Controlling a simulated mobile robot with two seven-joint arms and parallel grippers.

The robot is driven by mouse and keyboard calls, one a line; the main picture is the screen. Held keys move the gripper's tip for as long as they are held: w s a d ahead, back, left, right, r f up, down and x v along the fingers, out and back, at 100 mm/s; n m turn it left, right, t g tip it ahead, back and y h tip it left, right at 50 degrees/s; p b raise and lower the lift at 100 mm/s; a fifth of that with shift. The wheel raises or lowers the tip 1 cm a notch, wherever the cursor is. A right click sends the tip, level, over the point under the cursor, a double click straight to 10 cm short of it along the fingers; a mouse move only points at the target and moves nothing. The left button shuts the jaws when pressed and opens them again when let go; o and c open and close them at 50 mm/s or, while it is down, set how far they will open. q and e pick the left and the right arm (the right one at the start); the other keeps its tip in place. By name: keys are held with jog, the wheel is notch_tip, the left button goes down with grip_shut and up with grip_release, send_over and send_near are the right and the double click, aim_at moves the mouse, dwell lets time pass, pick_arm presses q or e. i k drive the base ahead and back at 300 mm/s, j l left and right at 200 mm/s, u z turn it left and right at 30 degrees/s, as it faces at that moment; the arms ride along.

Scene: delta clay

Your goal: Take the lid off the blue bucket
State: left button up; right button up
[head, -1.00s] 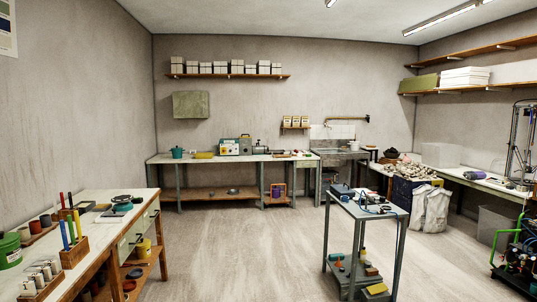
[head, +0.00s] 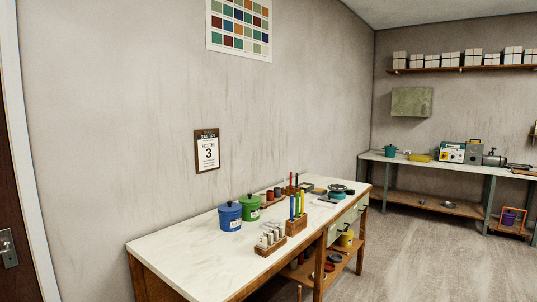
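The blue bucket (head: 230,218) stands upright on the white-topped workbench (head: 180,248) along the left wall. Its blue lid (head: 229,206) is on top, with a small dark knob in the middle. A green bucket (head: 250,209) of similar shape, also lidded, stands just behind it to the right. Neither of my grippers shows in the head view.
Wooden racks with pale cylinders (head: 270,238) and coloured sticks (head: 297,215) stand right of the buckets. A turntable-like dark disc (head: 341,188) lies farther back. The bench's near left top is bare. Open floor (head: 400,250) lies to the right. A door (head: 12,200) is at far left.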

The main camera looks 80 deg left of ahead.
aim_at(229, 207)
jog(key=u, duration=1.75)
jog(key=i+j+u, duration=0.1)
jog(key=j+u, duration=0.15)
jog(key=u, duration=0.15)
jog(key=i+j+u, duration=0.15)
jog(key=u, duration=0.25)
jog(key=i+j+u, duration=0.15)
jog(key=u, duration=0.2)
jog(key=i+j, duration=0.05)
jog(key=j, duration=0.05)
